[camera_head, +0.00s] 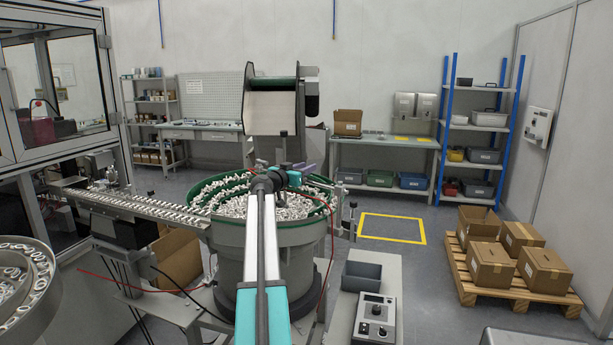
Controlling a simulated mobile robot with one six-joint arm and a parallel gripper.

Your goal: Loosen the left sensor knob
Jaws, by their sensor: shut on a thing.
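My arm reaches from the bottom middle over the parts bowl, and my gripper (295,172) is at its end above the far side of the bowl. The gripper is small here and partly covered by my own wrist. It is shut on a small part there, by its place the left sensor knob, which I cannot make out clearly. The feeder bowl (231,234) has a green inner rim and is full of pale caps.
A hopper (271,112) stands behind the bowl. A linear track (137,205) with caps runs left from it. A second round bowl (51,262) is at lower left. A grey bin (361,276) and a control box (375,318) stand at right. Open floor lies beyond.

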